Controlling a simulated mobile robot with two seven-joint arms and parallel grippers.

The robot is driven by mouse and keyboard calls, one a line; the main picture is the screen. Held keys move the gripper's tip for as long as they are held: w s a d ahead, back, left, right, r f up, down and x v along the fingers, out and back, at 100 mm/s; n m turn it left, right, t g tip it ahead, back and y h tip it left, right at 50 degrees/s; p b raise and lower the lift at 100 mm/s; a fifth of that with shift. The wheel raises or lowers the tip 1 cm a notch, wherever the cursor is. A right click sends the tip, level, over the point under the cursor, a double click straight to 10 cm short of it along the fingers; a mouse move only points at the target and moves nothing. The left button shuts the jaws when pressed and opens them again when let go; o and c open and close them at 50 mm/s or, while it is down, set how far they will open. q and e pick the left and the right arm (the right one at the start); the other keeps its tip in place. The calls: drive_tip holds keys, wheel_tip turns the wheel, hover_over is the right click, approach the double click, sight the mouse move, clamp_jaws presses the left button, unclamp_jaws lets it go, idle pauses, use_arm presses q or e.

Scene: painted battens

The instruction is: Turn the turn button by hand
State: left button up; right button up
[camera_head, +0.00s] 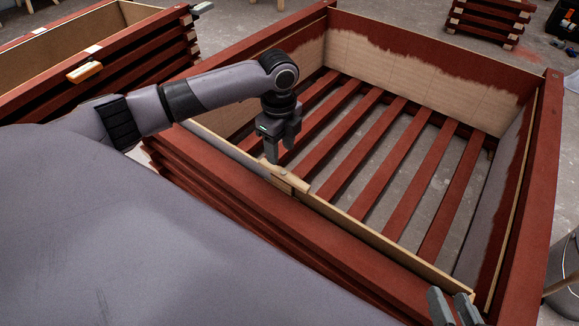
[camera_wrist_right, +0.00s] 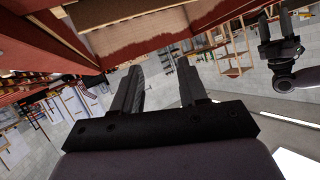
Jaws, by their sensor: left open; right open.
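The turn button (camera_head: 288,176) is a short pale wooden piece with a small pivot mark. It sits on the near rim of the big red-painted wooden crate (camera_head: 340,241). My left gripper (camera_head: 272,152) points down just above and behind the turn button's left end; I cannot tell whether it touches. It looks open and holds nothing. My right gripper (camera_head: 455,308) is at the bottom right, by the crate's near right corner. In the right wrist view my right gripper (camera_wrist_right: 158,80) has its fingers wide apart and nothing between them.
The crate has a slatted red floor and half-painted pale inner walls. A stack of red battens (camera_head: 488,20) stands at the back. A bucket (camera_head: 566,265) is at the right edge.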

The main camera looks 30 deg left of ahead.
sight(281, 171)
use_arm(q)
wheel_tip(281, 171, down, 6)
drive_tip(key=b, duration=0.2)
drive_tip(key=shift+b, duration=0.35)
drive_tip(key=shift+f, duration=0.5)
use_arm(e)
drive_tip(key=shift+w+a+f+y, duration=0.15)
drive_tip(key=shift+a+y, duration=0.3)
drive_tip(key=shift+a, duration=0.15)
drive_tip(key=shift+w+a+f+y, duration=0.1)
drive_tip(key=shift+a+y, duration=0.35)
drive_tip(key=shift+a, duration=0.1)
use_arm(q)
clamp_jaws()
